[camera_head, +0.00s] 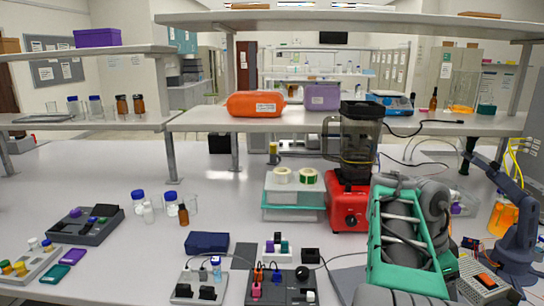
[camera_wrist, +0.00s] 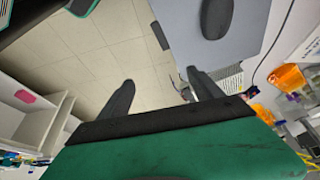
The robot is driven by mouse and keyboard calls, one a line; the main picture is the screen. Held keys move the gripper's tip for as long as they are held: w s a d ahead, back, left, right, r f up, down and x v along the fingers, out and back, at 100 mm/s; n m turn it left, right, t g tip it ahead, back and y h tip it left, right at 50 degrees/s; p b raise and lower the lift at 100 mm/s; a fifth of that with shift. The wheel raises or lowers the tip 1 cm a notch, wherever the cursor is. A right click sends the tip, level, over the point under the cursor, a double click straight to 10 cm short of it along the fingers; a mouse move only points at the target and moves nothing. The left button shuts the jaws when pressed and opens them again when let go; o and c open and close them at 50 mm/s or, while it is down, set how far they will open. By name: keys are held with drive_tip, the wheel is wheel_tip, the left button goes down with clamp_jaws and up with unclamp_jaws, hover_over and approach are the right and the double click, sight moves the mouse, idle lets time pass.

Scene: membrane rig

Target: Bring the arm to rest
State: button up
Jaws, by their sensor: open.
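My gripper (camera_wrist: 160,76) shows in the wrist view with its two dark fingers spread apart and nothing between them. Pale floor tiles lie in the background beyond the fingers. The green body of my wrist fills the bottom of that view. In the head view my grey and green arm (camera_head: 402,235) is folded at the lower right, in front of the bench. Its fingers cannot be made out there.
A red blender (camera_head: 348,205) stands just left of my arm. A small blue robot arm (camera_head: 516,235) stands to its right. Small devices, including a dark box (camera_head: 207,242), crowd the bench front. The bench (camera_head: 90,175) has bare room at left. Wrist view: open white shelving (camera_wrist: 32,115).

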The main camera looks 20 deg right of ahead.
drive_tip(key=w+a+f+n+t, duration=0.2)
drive_tip(key=w+a+n, duration=0.6)
drive_tip(key=a, duration=0.2)
drive_tip(key=a+f+n+t+y, duration=0.1)
drive_tip(key=a+f+n, duration=0.1)
drive_tip(key=a+n, duration=0.3)
drive_tip(key=w+a+f+n+t+y, duration=0.1)
drive_tip(key=a+f+n, duration=0.2)
drive_tip(key=a, duration=1)
drive_tip(key=w+a+f+n+t+y, duration=0.1)
drive_tip(key=a+f+n, duration=0.1)
drive_tip(key=a+n, duration=0.5)
drive_tip(key=a, duration=0.2)
drive_tip(key=shift+w+a+f+y, duration=0.25)
drive_tip(key=shift+a+y, duration=0.05)
drive_tip(key=shift+a, duration=0.1)
